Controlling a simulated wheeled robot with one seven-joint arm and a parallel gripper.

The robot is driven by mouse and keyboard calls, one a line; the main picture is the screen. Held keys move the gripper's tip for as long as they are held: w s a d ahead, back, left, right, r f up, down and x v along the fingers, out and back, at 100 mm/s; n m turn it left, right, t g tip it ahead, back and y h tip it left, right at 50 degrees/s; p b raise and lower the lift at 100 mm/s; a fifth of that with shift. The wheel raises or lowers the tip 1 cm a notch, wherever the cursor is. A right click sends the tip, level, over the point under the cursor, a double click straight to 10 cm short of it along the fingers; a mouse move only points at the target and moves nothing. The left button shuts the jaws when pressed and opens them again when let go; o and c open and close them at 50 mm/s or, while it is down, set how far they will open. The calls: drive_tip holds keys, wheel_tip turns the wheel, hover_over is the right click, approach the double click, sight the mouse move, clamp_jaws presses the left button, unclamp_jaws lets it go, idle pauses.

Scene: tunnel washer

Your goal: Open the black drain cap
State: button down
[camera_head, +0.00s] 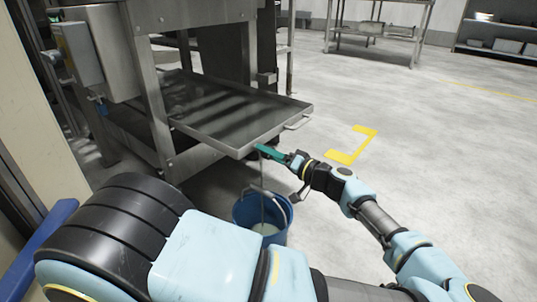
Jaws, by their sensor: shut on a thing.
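My gripper (266,151) is at the front corner of the metal drip tray (228,118), its teal fingers close against the tray's outer edge. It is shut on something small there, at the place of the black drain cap. The cap itself cannot be made out, as the fingers and tray edge hide it. A blue bucket (240,212) stands on the floor below this corner, with pale liquid (266,229) inside. A thin pale vertical line runs from the tray corner down into the bucket; it looks like a stream of liquid.
The tray sticks out from a steel machine frame (151,90) and has a handle (298,123) on its right side. Yellow tape (352,146) marks the floor to the right. A metal table (378,27) and shelving (497,38) stand far back. The floor on the right is clear.

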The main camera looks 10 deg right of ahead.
idle(0.3)
drive_tip(key=shift+c, duration=1.5)
unclamp_jaws()
drive_tip(key=p+v, duration=0.2)
drive_tip(key=v, duration=0.8)
drive_tip(key=shift+s+d+p, duration=0.3)
drive_tip(key=shift+p, duration=0.05)
